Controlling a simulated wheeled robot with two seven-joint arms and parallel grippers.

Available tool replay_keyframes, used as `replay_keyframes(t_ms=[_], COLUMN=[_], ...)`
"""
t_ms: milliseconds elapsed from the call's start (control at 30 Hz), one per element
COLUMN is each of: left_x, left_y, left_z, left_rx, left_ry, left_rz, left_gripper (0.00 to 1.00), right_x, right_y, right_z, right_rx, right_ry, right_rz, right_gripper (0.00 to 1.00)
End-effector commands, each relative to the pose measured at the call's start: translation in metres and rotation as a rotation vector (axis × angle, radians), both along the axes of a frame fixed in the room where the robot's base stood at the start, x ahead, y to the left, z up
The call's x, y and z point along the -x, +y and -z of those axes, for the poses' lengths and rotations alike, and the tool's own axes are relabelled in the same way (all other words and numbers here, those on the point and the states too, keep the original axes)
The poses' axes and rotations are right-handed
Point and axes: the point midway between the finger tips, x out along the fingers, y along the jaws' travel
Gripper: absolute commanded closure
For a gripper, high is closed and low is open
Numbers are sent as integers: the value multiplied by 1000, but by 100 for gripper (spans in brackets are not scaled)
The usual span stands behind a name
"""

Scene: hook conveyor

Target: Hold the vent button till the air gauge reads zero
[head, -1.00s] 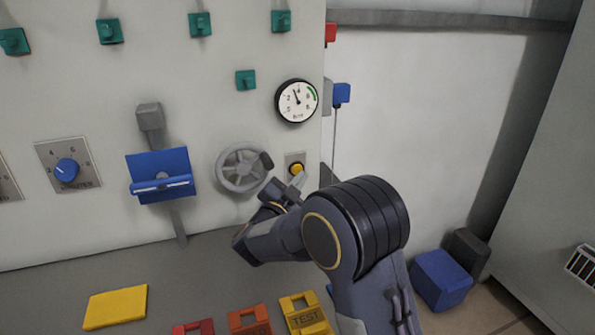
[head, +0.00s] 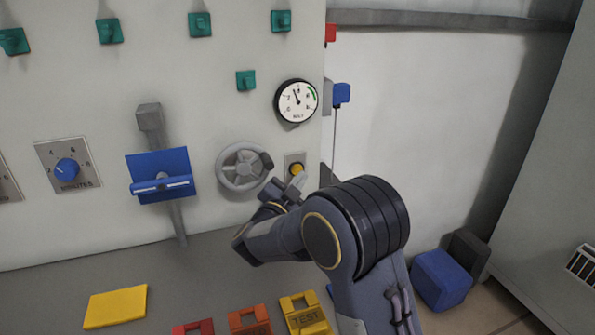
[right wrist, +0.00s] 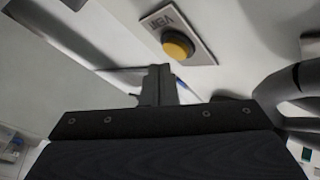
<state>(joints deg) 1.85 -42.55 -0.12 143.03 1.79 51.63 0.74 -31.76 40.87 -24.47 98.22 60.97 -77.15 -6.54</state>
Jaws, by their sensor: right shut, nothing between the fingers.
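The yellow vent button (head: 296,169) sits on a small grey plate on the pale panel, right of the handwheel. In the right wrist view the button (right wrist: 178,46) stands out from its labelled plate. My right gripper (head: 296,184) is shut and empty, its fingertips just below the button. In the right wrist view the closed fingers (right wrist: 159,82) point up toward it; I cannot tell whether they touch it. The round white air gauge (head: 297,101) is above the button; its needle points up and slightly left. My left gripper is not in view.
A grey handwheel (head: 243,167) is close left of the button. Further left are a blue flap (head: 160,174) and a blue dial (head: 67,169). A yellow block (head: 115,306) and several tags, one yellow (head: 306,314), lie on the grey shelf. A blue box (head: 441,278) is at right.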

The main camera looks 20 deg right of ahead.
Motion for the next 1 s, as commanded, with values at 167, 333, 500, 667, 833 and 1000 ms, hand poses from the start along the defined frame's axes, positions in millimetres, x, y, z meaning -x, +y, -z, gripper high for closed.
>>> replay_keyframes(t_ms=[167,333,500,667,833,1000], left_x=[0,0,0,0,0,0], left_y=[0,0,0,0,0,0], left_z=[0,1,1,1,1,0], left_rx=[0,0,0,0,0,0], left_ry=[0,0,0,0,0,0], left_rz=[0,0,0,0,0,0], left_gripper=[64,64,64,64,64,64], right_x=[-1,-6,-9,-8,-9,-11], right_y=[0,0,0,0,-1,-1], right_z=[0,0,0,0,0,0], right_rx=[0,0,0,0,0,0], right_ry=[0,0,0,0,0,0], right_rz=[0,0,0,0,0,0], right_gripper=[100,100,100,100,100,100])
